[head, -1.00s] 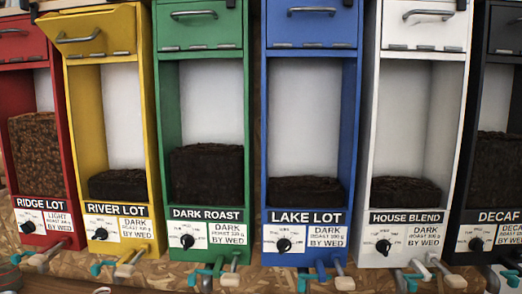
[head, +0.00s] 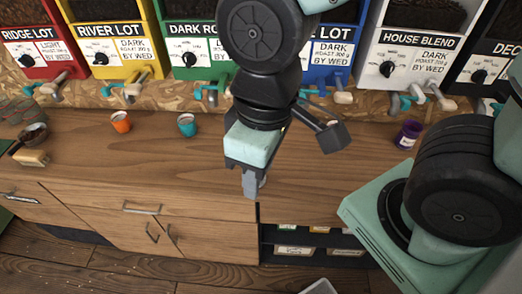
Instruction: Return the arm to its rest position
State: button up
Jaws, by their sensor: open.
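My arm reaches in from the top of the head view and bends down over the wooden counter (head: 180,165). My gripper (head: 254,185) hangs at its end, with a pale teal body and grey fingers pointing down near the counter's front edge. It is open, and nothing shows between the fingers. The fingers overlap in this view, so the gap is hard to see. My own base and another part of my arm fill the lower right.
Coloured bean dispensers line the back, including the yellow River Lot one (head: 110,40). An orange cup (head: 121,122), a teal cup (head: 187,125) and a purple cup (head: 408,135) stand on the counter. A scoop with beans (head: 32,140) lies at left. Below are drawers and an open shelf (head: 315,245).

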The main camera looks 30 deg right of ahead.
jog(key=shift+s+f, duration=0.1)
jog(key=shift+s, duration=0.05)
notch_tip(320, 180, down, 10)
jog(key=b, duration=1)
jog(key=shift+f+b, duration=0.25)
jog(key=shift+b, duration=0.05)
jog(key=shift+d, duration=0.1)
